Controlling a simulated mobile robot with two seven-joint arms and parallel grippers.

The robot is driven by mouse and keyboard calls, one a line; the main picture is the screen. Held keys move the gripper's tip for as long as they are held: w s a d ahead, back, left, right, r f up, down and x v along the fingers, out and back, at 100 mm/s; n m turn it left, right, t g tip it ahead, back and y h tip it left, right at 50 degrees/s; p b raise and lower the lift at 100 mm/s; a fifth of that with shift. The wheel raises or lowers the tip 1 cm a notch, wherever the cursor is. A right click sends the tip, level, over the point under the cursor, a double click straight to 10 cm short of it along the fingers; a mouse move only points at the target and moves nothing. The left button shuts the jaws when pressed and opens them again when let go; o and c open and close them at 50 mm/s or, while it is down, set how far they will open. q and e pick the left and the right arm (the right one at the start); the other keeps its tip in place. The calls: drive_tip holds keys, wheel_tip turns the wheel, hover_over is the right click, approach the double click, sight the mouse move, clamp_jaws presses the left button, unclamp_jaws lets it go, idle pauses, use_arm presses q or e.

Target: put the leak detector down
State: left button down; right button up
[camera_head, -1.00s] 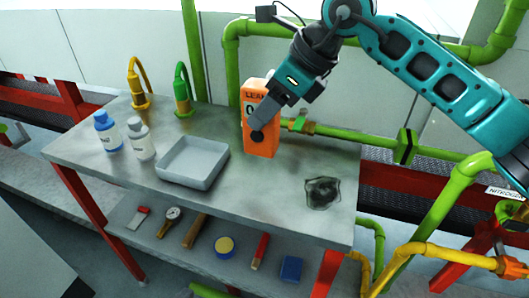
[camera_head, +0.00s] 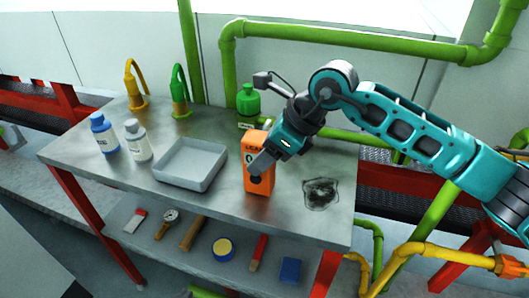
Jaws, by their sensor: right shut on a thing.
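The orange leak detector (camera_head: 257,183) is upright at the middle right of the steel table (camera_head: 232,213), right of the grey tray. My right gripper (camera_head: 262,166) is shut on it from the upper right, with a dark fingertip against its front face. The detector's base looks at or very close to the table top; I cannot tell whether it touches. Its upper right side is partly hidden by the gripper. My left gripper is not in view.
A grey tray (camera_head: 190,183) and two bottles (camera_head: 104,133) stand to the left. A dark mesh piece (camera_head: 321,193) lies to the right. Yellow and green hooked fittings (camera_head: 179,92) and a green bottle (camera_head: 248,99) are at the back. Tools lie on the lower shelf (camera_head: 150,240).

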drive_tip(key=shift+f, duration=0.15)
drive_tip(key=o, duration=1.4)
drive_tip(key=shift+r, duration=0.2)
drive_tip(key=v, duration=1.2)
drive_tip(key=shift+d, duration=0.1)
